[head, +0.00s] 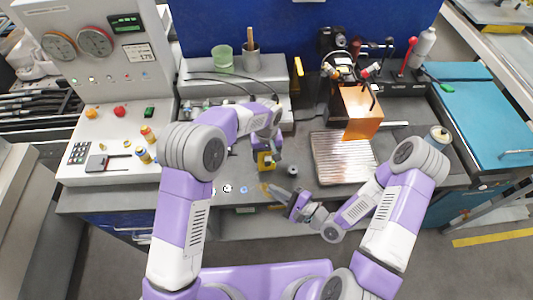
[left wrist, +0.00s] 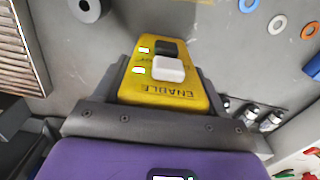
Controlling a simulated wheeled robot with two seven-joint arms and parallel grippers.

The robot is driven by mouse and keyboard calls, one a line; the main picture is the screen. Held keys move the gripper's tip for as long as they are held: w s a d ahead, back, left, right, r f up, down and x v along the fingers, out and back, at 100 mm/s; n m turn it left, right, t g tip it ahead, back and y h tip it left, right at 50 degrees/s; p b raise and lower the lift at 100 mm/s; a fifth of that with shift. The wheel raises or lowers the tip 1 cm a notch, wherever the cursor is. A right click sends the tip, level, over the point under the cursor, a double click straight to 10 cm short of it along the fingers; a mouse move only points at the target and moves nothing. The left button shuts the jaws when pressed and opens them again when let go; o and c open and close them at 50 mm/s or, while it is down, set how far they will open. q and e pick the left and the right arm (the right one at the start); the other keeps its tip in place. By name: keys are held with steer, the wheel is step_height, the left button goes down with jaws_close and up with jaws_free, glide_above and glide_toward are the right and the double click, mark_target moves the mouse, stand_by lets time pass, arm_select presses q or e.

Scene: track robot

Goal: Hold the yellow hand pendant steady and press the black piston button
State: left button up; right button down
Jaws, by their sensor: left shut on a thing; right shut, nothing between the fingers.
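The yellow hand pendant (head: 266,161) is small in the head view, over the front middle of the grey bench. My left gripper (head: 267,151) is shut on it from above. In the left wrist view the pendant (left wrist: 160,96) sits between the two dark fingers, with ENABLE lettering facing the camera. A black button (left wrist: 168,47) and a white button (left wrist: 168,69) stand on its face, beside two small lit labels. My right gripper (head: 272,190) is shut and empty, low at the bench's front edge, a little below the pendant and apart from it.
A dark round part (head: 292,170) lies just right of the pendant. A ribbed metal plate (head: 343,158) and an orange block (head: 362,112) are farther right. Small rings (head: 228,188) lie to the left. A control console (head: 110,140) stands at the left.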

steer(key=shift+s, duration=0.35)
arm_select(q)
steer(key=o, duration=1.5)
steer(key=shift+c, duration=0.2)
steer(key=shift+r, duration=0.1)
